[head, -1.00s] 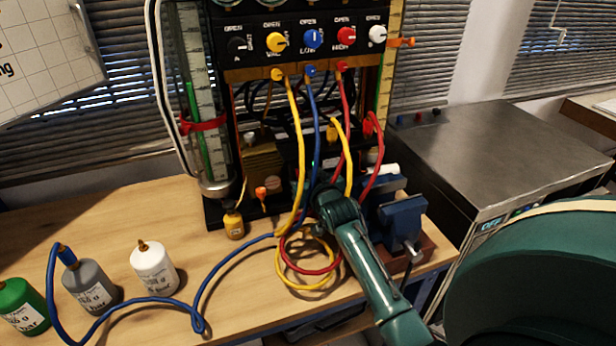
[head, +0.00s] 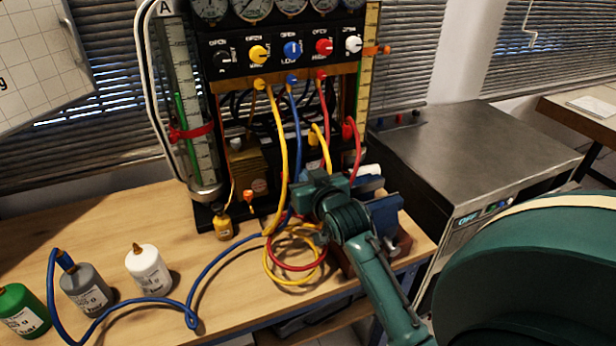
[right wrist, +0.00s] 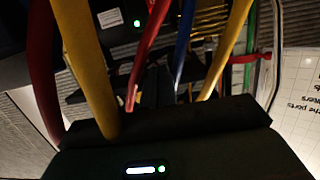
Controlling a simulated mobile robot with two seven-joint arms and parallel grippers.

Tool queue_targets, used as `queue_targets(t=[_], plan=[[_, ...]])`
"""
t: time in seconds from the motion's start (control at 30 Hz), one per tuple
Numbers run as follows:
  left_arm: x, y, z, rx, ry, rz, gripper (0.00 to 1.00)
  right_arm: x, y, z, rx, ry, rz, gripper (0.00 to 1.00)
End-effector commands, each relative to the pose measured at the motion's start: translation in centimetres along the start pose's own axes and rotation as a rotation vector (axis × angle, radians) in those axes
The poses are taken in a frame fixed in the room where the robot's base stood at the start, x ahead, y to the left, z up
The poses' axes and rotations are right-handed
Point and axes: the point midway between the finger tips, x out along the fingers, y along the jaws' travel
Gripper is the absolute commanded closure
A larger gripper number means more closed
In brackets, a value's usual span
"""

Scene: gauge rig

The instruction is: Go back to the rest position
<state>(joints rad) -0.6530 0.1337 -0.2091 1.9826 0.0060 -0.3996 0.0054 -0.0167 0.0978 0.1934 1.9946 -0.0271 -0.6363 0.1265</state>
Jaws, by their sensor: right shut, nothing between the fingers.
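My right arm comes up from the bottom right in the head view, its wrist in front of the lower part of the gauge rig. My right gripper (head: 298,198) is small there, near the hanging hoses, and its fingertips are hard to make out. In the right wrist view the dark fingers (right wrist: 162,88) are together with nothing between them. A yellow hose (right wrist: 85,60), a red hose (right wrist: 150,50) and a blue hose (right wrist: 184,40) pass close around them; I cannot tell whether any touches. My left gripper is not in view.
The gauge rig (head: 290,62) stands at the back of the wooden bench. A blue vise (head: 385,215) is just right of my wrist. Coiled hoses (head: 290,268) lie in front. Green (head: 20,308), grey (head: 85,288) and white (head: 148,268) bottles stand left. A metal cabinet (head: 480,150) is right.

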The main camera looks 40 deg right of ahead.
Motion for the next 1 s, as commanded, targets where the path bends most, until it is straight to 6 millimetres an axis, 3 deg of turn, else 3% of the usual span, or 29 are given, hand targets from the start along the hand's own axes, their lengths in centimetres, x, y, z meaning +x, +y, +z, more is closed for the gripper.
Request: queue_targets(t=[0.2, 0.77, 0.87, 0.97, 1.0], plan=[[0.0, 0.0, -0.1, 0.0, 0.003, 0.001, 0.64, -1.4, 0.0, -0.6, 0.001, -0.001, 0.0, 1.0], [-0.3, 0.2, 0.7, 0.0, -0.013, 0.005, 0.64, -1.5, 0.0, -0.6, 0.0, -0.001, -0.001, 1.0], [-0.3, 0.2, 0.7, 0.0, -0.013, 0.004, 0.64, -1.8, -0.7, 0.8, -0.014, -0.023, -0.017, 1.0], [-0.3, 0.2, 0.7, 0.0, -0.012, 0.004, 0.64, -3.0, -2.5, 4.7, -0.052, -0.081, -0.067, 1.0], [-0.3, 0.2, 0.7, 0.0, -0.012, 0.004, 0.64, -3.8, -3.5, 6.9, -0.07, -0.112, -0.097, 1.0]])
